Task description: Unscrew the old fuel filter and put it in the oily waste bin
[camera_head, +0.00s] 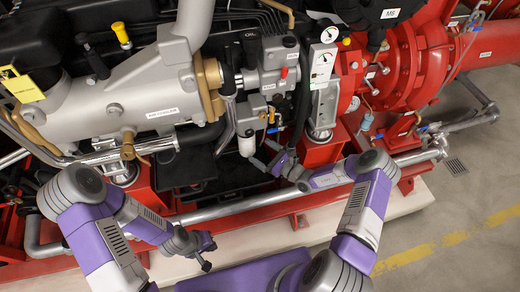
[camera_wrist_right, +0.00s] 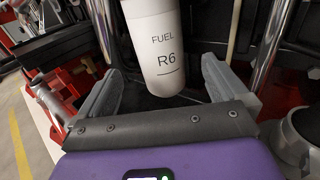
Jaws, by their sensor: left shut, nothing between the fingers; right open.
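The fuel filter (camera_wrist_right: 163,50) is a white upright canister marked FUEL R6 in the right wrist view. In the head view its small white body (camera_head: 246,145) hangs under the grey pump housing. My right gripper (camera_head: 268,158) is beside it. In the wrist view the open fingers (camera_wrist_right: 165,88) stand either side of the filter's lower end, with a gap on both sides. My left gripper (camera_head: 206,252) is shut and empty, low in front of the engine and away from the filter. I see no oily waste bin.
Red engine frame rails (camera_head: 300,220) and a silver pipe (camera_head: 235,208) run below the filter. Dark hoses and metal pipes crowd around it. A red pump casing (camera_head: 405,65) stands at the right. The grey floor (camera_head: 450,205) at the right is clear.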

